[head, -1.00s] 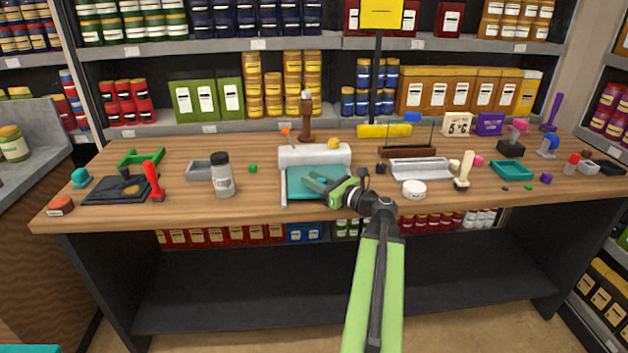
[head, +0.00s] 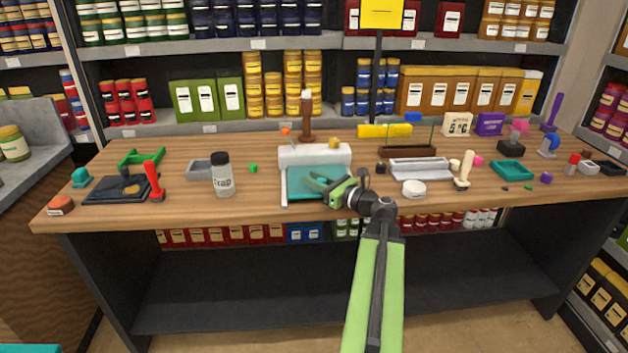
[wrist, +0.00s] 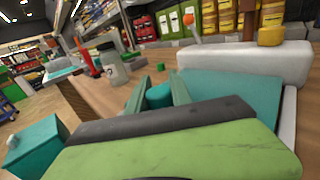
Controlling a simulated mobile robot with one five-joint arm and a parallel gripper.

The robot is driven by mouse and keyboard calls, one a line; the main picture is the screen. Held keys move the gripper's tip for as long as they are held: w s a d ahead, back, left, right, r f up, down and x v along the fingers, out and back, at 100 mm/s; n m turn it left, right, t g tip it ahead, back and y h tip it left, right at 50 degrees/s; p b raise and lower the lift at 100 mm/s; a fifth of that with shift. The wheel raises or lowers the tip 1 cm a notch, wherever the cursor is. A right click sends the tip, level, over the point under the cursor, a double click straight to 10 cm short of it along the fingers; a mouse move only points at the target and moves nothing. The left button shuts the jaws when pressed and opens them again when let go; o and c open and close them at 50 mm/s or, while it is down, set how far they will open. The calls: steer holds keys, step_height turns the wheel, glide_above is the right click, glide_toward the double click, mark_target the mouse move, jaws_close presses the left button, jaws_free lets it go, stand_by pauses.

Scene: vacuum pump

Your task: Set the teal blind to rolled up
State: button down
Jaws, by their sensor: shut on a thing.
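The teal blind (head: 303,175) hangs from a white housing (head: 314,156) on the wooden bench, with a pale strip along its left edge. It is spread out below the housing. My gripper (head: 322,183) is in front of the blind. In the wrist view, the fingers (wrist: 159,92) are shut on a small teal piece (wrist: 159,96) that looks like part of the blind. The housing (wrist: 240,62) stands just beyond them, with a teal panel (wrist: 245,98) to the right. My wrist hides the lower part of the blind.
A labelled jar (head: 222,176) stands left of the blind, with a small green cube (head: 253,168) between. A white round tub (head: 414,188), a cream-handled item (head: 464,171) and a grey tray (head: 420,169) stand to the right. The bench front edge is close below.

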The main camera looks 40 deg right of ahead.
stand_by(0.4)
steer(key=w+d, duration=0.2)
steer(key=w, duration=0.1)
steer(key=w+d, duration=0.3)
steer(key=shift+w+d, duration=0.35)
steer(key=c, duration=1.1)
jaws_free()
steer(key=shift+c, duration=0.2)
steer(key=shift+s, duration=0.1)
steer(key=s, duration=0.5)
steer(key=s+d, duration=0.1)
steer(key=s, duration=1.1)
steer(key=shift+s+d, duration=0.1)
steer(key=shift+d, duration=0.1)
